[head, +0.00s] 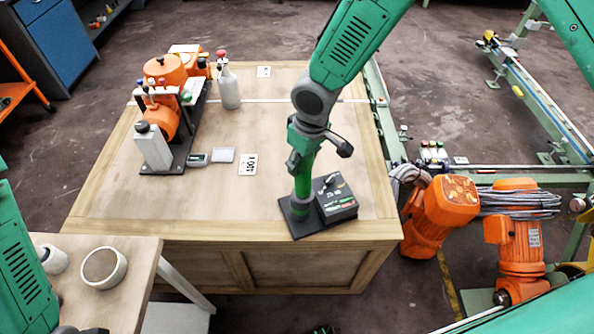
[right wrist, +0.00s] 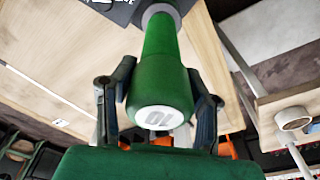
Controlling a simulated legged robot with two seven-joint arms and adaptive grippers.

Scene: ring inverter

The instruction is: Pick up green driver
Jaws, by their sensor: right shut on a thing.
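The green driver (head: 302,184) stands upright on a black base plate (head: 310,224) near the front right of the wooden table. My right gripper (head: 317,150) comes down from above and is shut on the driver's upper part. In the right wrist view, the two dark fingers of the right gripper (right wrist: 160,112) lie on either side of the driver's green handle (right wrist: 162,75), whose pale end cap has dark markings. The driver's grey lower end is close to the base, and I cannot tell whether it touches. My left gripper is not in view; only part of that arm shows.
A black box (head: 336,203) sits right beside the driver on the plate. An orange machine (head: 160,120), a grey bottle (head: 229,88) and a label card (head: 248,164) are on the table's left and back. Orange robot parts (head: 440,210) stand to the right.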

